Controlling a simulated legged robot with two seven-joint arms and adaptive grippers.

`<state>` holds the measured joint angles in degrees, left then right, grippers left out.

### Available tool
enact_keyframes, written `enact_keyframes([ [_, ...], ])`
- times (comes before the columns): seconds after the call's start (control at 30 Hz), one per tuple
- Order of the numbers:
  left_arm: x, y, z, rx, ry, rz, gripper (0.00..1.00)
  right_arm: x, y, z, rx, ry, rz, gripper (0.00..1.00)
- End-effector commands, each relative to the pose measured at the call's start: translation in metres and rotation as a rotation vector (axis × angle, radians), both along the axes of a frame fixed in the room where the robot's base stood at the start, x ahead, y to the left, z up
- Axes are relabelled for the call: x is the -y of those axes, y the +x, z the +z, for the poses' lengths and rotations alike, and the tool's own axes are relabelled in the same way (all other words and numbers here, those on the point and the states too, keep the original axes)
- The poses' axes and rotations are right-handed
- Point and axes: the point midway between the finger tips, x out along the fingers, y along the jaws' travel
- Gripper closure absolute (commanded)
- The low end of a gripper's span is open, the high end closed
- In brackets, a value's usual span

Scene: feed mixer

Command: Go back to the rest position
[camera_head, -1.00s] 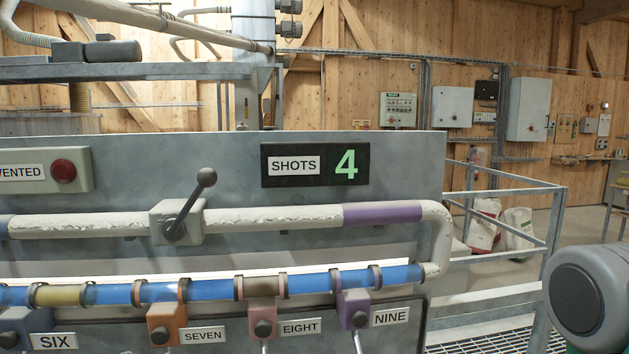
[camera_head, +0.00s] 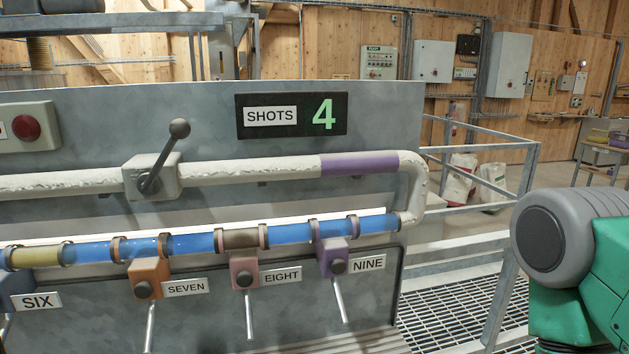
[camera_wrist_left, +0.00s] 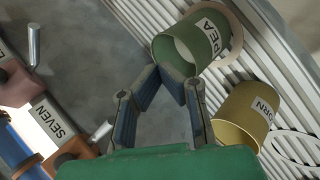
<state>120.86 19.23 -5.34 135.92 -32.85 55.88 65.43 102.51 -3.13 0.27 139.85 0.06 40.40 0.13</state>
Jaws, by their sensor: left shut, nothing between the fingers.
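My left gripper (camera_wrist_left: 172,78) shows only in the left wrist view. Its blue-padded fingers are shut with nothing between them. Beyond the fingertips is a green can labelled PEA (camera_wrist_left: 185,48). A yellow can labelled CORN (camera_wrist_left: 236,115) is to the right of the fingers. Both are on a ribbed grey surface. In the head view, a green and grey part of my own arm (camera_head: 565,240) fills the right edge. My right gripper is not in view.
The grey panel (camera_head: 75,120) carries a SHOTS display reading 4 (camera_head: 291,115), a lever (camera_head: 163,160) and a blue pipe (camera_head: 195,243). Valves SEVEN (camera_head: 147,278), EIGHT (camera_head: 244,273) and NINE (camera_head: 334,257) hang below the pipe. A metal railing (camera_head: 480,131) stands to the right.

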Motion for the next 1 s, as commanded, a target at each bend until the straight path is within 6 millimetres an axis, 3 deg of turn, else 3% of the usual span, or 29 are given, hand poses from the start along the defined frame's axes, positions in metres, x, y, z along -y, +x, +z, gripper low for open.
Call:
enact_keyframes([
  [0.03,0.004,-0.025,-0.025,-0.061,0.109,-0.081,1.0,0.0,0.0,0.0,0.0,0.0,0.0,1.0],
  [0.1,0.005,-0.057,-0.053,-0.136,0.254,-0.208,1.0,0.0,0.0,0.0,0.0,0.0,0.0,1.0],
  [0.2,0.005,-0.103,-0.083,-0.239,0.415,-0.394,1.0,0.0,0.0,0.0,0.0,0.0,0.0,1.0],
  [0.3,0.005,-0.145,-0.103,-0.328,0.526,-0.569,1.0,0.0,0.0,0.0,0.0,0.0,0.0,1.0],
  [0.5,0.005,-0.224,-0.125,-0.487,0.658,-0.915,1.0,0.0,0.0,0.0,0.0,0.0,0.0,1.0],
  [1.0,0.013,-0.203,-0.237,-0.424,0.718,-0.976,1.0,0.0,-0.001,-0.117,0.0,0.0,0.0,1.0],
])
